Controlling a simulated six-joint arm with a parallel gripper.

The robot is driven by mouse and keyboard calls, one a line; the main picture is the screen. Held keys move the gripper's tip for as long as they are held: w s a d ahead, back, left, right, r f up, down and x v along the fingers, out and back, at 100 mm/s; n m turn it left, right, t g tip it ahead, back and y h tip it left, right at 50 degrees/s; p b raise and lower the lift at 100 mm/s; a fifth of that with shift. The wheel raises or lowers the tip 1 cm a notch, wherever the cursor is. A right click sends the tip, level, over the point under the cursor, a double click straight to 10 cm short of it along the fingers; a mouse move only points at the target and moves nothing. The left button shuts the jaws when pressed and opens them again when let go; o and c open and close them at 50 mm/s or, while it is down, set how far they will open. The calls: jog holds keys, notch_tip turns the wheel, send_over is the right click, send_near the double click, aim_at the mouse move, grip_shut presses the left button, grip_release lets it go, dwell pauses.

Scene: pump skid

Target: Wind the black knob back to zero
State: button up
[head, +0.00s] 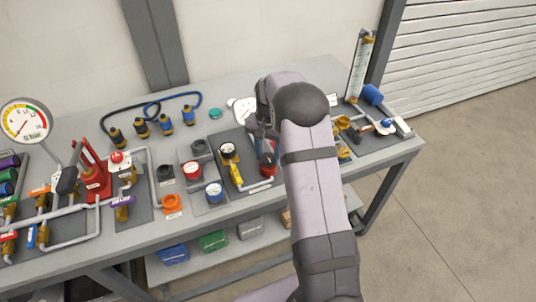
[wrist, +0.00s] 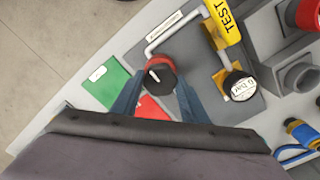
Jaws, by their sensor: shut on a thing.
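The black knob (wrist: 159,79) sits on a red collar (wrist: 160,63) at the end of a grey pipe on a dark plate. A short white mark shows on the knob's face, toward its upper left in the wrist view. My gripper (wrist: 159,86) has one blue-grey finger on each side of the knob and is shut on it. In the head view my gripper (head: 264,148) reaches down to the same plate; the red collar (head: 267,170) shows below it and the knob is mostly hidden. A small round gauge (wrist: 243,88) marked bar stands beside it; its needle is too small to read.
A yellow TEST handle (wrist: 224,20) stands close by on the plate. Green (wrist: 108,81) and red (wrist: 150,108) flat patches lie near the fingers. Fittings and a clear tube (head: 360,66) stand right.

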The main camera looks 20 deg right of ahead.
aim_at(268, 157)
jog(key=o, duration=1)
jog(key=shift+r+b, duration=1.15)
jog(key=shift+r, duration=2.6)
